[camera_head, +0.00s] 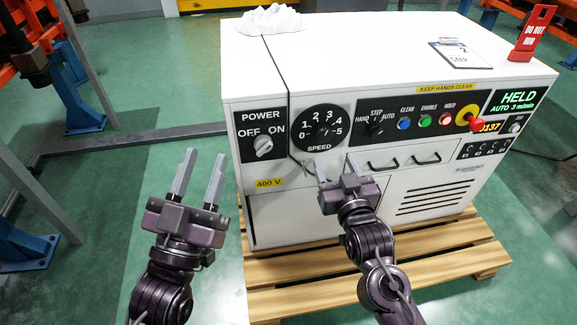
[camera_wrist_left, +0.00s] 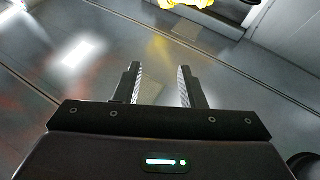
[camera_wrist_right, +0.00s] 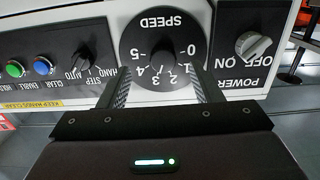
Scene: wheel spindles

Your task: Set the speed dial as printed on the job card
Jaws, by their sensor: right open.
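The black speed dial (camera_head: 319,133), numbered 0 to 5, is on the front of the white cabinet. In the right wrist view the dial (camera_wrist_right: 162,53) appears upside down, with a dark centre knob whose setting I cannot tell. My right gripper (camera_head: 335,165) is open and empty, just below the dial in the head view; its fingers (camera_wrist_right: 160,76) show at the dial's lower part in its wrist view, and contact is unclear. The job card (camera_head: 460,54) lies on the cabinet top and reads "2" and "STEP". My left gripper (camera_head: 204,157) is open and empty, left of the cabinet.
The power knob (camera_head: 263,146) is left of the dial, the mode selector (camera_head: 376,129) right of it. Beyond are coloured buttons, a red emergency stop (camera_head: 475,119) and a display (camera_head: 517,101) reading "HELD AUTO 3 m/min". Drawer handles (camera_head: 383,166) and a pallet (camera_head: 400,268) are below.

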